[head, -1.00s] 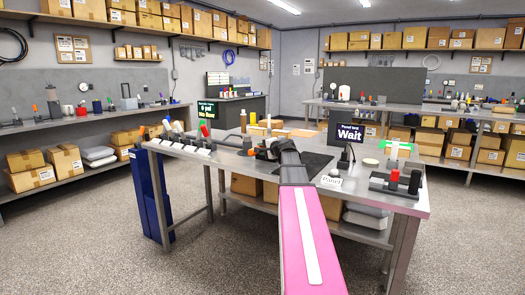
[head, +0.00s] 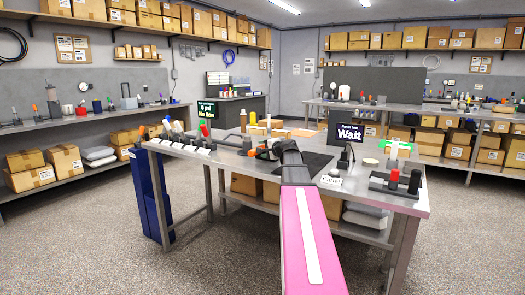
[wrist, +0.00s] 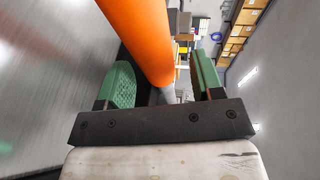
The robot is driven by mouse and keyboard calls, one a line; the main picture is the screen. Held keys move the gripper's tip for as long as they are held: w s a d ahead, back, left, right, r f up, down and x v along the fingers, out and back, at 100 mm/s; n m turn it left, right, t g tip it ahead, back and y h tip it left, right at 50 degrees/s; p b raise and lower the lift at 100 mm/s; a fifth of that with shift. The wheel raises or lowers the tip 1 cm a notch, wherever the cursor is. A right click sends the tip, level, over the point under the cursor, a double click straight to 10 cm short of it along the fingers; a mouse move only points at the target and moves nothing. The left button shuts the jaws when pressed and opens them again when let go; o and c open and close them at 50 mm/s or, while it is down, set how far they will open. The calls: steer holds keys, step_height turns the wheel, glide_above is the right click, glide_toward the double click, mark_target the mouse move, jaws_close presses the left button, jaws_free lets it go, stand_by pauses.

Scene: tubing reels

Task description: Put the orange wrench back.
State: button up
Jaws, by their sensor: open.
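An orange handle (wrist: 140,30), which looks like the orange wrench, runs down from the top of the wrist view and ends in a grey part (wrist: 166,95). It lies between the green finger pads of my gripper (wrist: 163,84). My gripper is open, and the handle sits nearer the left pad; I cannot tell whether it touches. In the head view my gripper (head: 262,150) is low over the middle of the bench, beside a small orange thing (head: 251,152) by a dark holder. My arm hides part of that area.
The metal bench (head: 225,166) carries a row of coloured handles in white-labelled holders (head: 188,144) at the left. A "Wait" screen (head: 349,133), a white "Panel" card (head: 331,182) and a dark block with red and black knobs (head: 394,184) stand at the right.

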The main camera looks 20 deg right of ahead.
steer(key=v, duration=1)
steer(key=shift+s, duration=0.3)
